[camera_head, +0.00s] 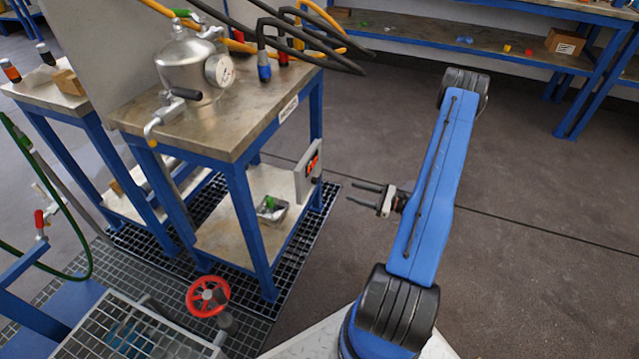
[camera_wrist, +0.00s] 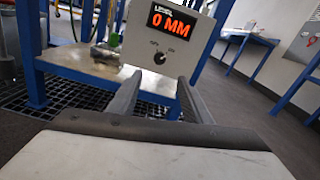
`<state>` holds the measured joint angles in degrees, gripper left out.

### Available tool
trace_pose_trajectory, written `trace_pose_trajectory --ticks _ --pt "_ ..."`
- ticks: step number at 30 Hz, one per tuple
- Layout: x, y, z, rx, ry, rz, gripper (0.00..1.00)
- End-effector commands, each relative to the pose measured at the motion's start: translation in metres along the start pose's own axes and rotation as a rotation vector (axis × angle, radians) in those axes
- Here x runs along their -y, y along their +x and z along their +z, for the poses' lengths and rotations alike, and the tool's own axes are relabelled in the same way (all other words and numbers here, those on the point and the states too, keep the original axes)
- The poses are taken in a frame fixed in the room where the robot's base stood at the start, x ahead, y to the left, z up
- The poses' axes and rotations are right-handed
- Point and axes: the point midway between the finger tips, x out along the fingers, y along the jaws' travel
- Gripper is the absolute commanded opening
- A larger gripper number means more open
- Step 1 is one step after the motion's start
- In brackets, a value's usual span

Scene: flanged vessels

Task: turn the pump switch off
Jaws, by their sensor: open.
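A grey panel (camera_head: 308,173) with a lit red display is fixed to the side of the blue-legged bench. In the wrist view the panel (camera_wrist: 204,32) faces me, and its display reads "0 MM". A small dark rotary switch (camera_wrist: 160,58) sits below the display with tiny labels that I cannot read. Its setting is too small to tell. My gripper (camera_head: 357,193) is open and empty, to the right of the panel and apart from it. In the wrist view the two fingers of my gripper (camera_wrist: 158,82) point toward the panel, with the switch showing between them.
A steel vessel with a gauge (camera_head: 190,68) stands on the bench top (camera_head: 235,135). The lower shelf (camera_head: 225,240) holds a small metal tray with a green item. A red handwheel (camera_head: 208,296) stands near the front bench leg. The floor between panel and gripper is clear.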

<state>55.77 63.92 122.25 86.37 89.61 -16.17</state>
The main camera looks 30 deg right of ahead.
Motion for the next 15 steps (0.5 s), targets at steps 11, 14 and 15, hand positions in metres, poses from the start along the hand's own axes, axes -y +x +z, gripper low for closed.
trace_pose_trajectory --ticks 11,14,15 --pt "-0.001 0.062 0.001 0.001 0.0 0.004 0.45" --pt "-0.001 0.078 0.001 0.001 0.0 0.005 0.45" --pt "-0.001 0.084 0.001 0.001 0.0 0.004 0.45"
